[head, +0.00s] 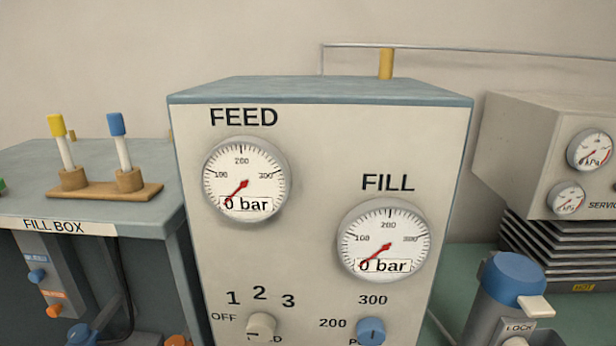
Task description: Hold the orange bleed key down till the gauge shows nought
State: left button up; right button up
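The FEED gauge (245,180) and the FILL gauge (384,240) are on the cream front of the panel. Each has a "0 bar" readout, and each red needle points to the lower left, at the low end of the scale. A small orange key (54,311) is on the fill box's front at the lower left, under an orange label too small to read. A blue key (37,276) is above it. Another orange part (178,341) shows at the bottom edge, mostly cut off. I cannot tell whether any key is pressed. Neither gripper is in view.
The fill box (110,215) carries a wooden stand (105,191) with yellow-topped and blue-topped tubes. The panel has a selector knob (262,326) and a blue knob (371,331). A blue-capped cylinder (514,280) and a service unit (530,150) stand at the right.

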aim_at(54, 311)
jog(key=u, duration=1.3)
